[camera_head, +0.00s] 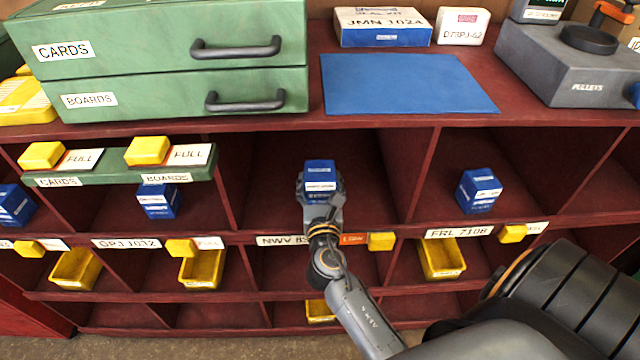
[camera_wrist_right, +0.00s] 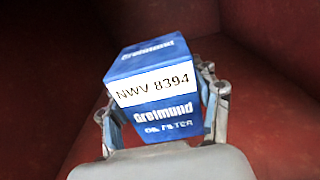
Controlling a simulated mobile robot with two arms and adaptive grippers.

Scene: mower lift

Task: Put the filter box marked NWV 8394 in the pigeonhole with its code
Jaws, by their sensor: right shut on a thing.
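The blue filter box (camera_head: 320,174) is held in my right gripper (camera_head: 320,190) at the middle pigeonhole of the upper row. In the right wrist view the box (camera_wrist_right: 158,88) shows a white label reading NWV 8394, and the fingers of the gripper (camera_wrist_right: 160,118) grip it from both sides. The box is slightly tilted in that view. The pigeonhole's label (camera_head: 283,240) on the shelf edge below starts with NWV 8; the rest is hidden behind my right arm. Whether the box touches the pigeonhole floor cannot be told. My left gripper is not in view.
Other blue boxes stand in the pigeonholes at the right (camera_head: 478,190) and left (camera_head: 158,200). A green strip (camera_head: 120,172) with yellow blocks hangs across the left pigeonholes. Yellow bins (camera_head: 440,262) sit in the row below. Dark red dividers (camera_head: 424,175) flank the middle pigeonhole.

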